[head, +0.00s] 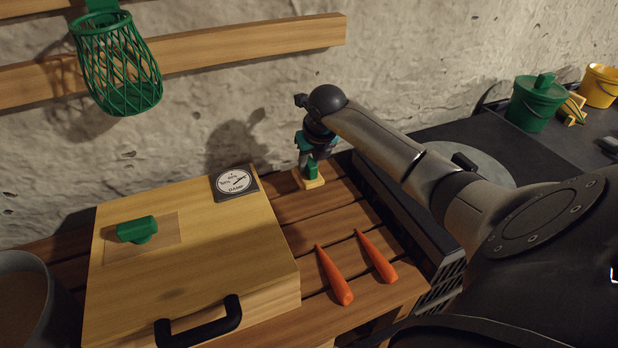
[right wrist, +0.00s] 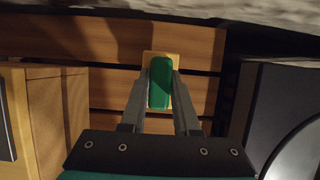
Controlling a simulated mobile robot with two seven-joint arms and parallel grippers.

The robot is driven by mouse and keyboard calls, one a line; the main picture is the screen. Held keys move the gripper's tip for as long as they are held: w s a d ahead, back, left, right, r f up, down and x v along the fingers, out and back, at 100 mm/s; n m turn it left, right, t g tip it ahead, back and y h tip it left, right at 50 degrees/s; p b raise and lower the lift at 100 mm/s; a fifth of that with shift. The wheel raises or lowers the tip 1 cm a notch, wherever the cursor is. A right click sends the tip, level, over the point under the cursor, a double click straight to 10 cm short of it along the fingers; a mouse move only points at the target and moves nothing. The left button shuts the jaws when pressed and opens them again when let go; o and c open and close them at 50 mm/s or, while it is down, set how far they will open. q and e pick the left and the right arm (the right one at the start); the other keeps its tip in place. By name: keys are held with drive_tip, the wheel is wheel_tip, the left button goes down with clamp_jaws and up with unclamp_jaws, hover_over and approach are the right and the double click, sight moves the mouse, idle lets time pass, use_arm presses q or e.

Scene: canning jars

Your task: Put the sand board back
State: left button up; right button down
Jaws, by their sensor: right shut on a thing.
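My right gripper (head: 311,165) points down at the back of the slatted bench. It is shut on the green handle of a small wooden board (head: 314,184), and its fingers lie on both sides of that handle. The board also shows between the fingertips in the right wrist view (right wrist: 148,60). It is level, at or just above the slats; I cannot tell if it touches them. A similar green handle (head: 137,230) stands on a thin square plate (head: 165,232) on top of a pale wooden box (head: 225,265). No sand shows. My left gripper is out of view.
Two carrots (head: 335,277) lie on the slatted bench (head: 305,237) right of the box. The box has a black handle (head: 200,325) and a damp gauge (head: 235,182). A green basket (head: 118,65) hangs above. A dark unit (head: 410,225) borders the bench's right.

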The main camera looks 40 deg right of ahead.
sight(309, 177)
drive_tip(key=shift+f, duration=0.6)
wheel_tip(309, 177, down, 3)
drive_tip(key=shift+r+b, duration=0.1)
drive_tip(key=shift+b, duration=0.4)
drive_tip(key=shift+f, duration=0.4)
drive_tip(key=c, duration=0.7)
unclamp_jaws()
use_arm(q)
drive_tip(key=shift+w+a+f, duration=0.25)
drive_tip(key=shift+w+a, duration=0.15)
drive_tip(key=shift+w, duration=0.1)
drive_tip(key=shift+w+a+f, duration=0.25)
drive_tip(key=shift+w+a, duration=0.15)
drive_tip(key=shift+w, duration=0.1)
use_arm(e)
drive_tip(key=shift+o, duration=0.2)
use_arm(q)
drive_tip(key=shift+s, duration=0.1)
